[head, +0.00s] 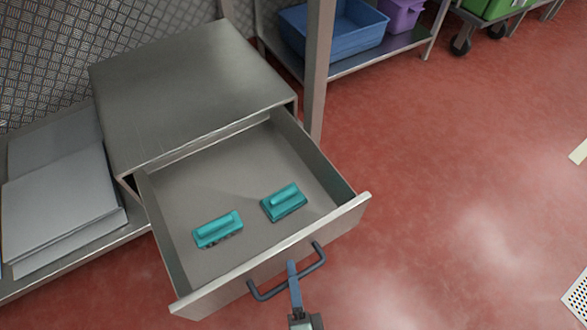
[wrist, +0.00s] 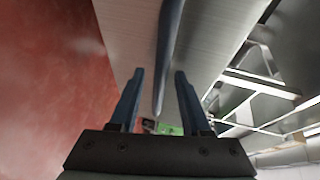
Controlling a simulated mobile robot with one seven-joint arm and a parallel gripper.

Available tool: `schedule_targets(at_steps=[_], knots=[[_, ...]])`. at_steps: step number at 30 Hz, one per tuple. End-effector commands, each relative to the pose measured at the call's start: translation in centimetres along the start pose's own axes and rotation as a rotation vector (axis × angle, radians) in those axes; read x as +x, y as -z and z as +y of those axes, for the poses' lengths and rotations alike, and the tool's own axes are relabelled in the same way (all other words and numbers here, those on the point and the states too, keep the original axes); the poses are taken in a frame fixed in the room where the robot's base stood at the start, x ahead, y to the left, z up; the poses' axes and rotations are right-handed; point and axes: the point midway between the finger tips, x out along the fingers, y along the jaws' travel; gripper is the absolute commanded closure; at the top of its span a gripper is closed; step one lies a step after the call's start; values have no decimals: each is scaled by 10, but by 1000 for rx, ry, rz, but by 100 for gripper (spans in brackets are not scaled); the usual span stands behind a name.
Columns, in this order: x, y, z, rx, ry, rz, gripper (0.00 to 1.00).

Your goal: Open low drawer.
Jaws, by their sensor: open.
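The low drawer (head: 277,261) is a steel drawer pulled well out of its metal cabinet (head: 190,85), and its inside shows. Two teal brush-like blocks (head: 218,229) lie on the drawer floor. A dark bar handle (head: 317,263) is on the drawer front. My gripper (head: 293,272) is at the middle of the handle in the head view. In the wrist view its two fingers (wrist: 158,88) are apart, with the handle bar (wrist: 168,50) running between them. I cannot tell whether a finger touches the bar.
Flat grey boards or boxes (head: 60,190) lie on a shelf left of the cabinet. A steel post (head: 318,70) stands right beside the cabinet. A blue bin (head: 335,30) and a purple bin (head: 402,14) sit on a rack behind.

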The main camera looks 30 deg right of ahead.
Motion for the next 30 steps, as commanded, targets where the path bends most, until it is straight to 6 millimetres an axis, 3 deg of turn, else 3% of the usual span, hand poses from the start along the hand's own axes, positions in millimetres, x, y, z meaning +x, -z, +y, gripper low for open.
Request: schedule_targets(at_steps=[6,10,24,30], knots=[[-1,0,0,0,-1,0,53],[-12,0,-2,0,-3,-2,53],[-108,0,-3,-1,-3,-2,53],[-127,0,-1,-1,-1,-1,53]])
